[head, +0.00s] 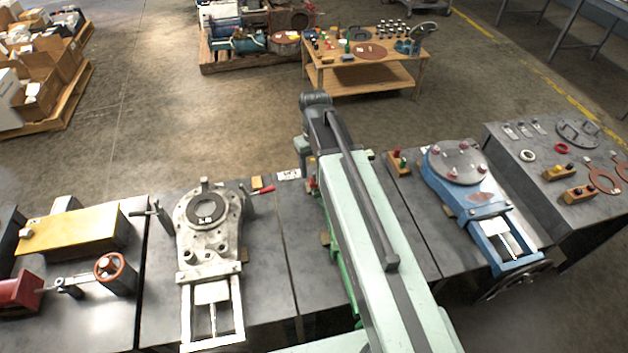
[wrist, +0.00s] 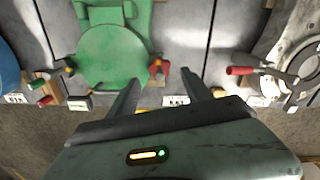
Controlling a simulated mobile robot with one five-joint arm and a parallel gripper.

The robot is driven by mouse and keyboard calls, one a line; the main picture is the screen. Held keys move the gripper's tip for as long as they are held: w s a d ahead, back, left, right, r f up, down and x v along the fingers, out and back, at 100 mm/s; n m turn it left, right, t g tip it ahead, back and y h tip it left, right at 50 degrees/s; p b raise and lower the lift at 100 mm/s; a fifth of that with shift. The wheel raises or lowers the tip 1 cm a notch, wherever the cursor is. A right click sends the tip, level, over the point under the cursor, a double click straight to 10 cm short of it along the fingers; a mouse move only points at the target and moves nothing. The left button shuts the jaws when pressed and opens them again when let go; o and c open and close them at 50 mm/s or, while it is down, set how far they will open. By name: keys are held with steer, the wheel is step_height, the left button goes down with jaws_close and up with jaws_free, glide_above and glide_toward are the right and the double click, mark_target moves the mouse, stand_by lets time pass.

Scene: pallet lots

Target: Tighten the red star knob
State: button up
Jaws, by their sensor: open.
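A small red knob (wrist: 165,68), which looks like the star knob, sits at the edge of a round green valve body (wrist: 112,55) in the wrist view. An orange-yellow piece is beside it. Its exact shape is too small to tell. My gripper (wrist: 160,82) is open, with its two dark fingers spread apart. The knob appears in the gap between the fingertips, nearer the left finger, with nothing held. In the head view my arm hides most of the green valve; a bit of red (head: 311,184) shows beside the arm.
A blue valve (head: 480,215) stands right of my arm.

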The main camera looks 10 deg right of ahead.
mark_target(314, 181)
step_height(314, 181, down, 6)
steer(key=b, duration=0.4)
steer(key=shift+r, duration=0.3)
jaws_close()
steer(key=shift+m, duration=0.4)
steer(key=m, duration=0.3)
steer(key=shift+m, duration=2.3)
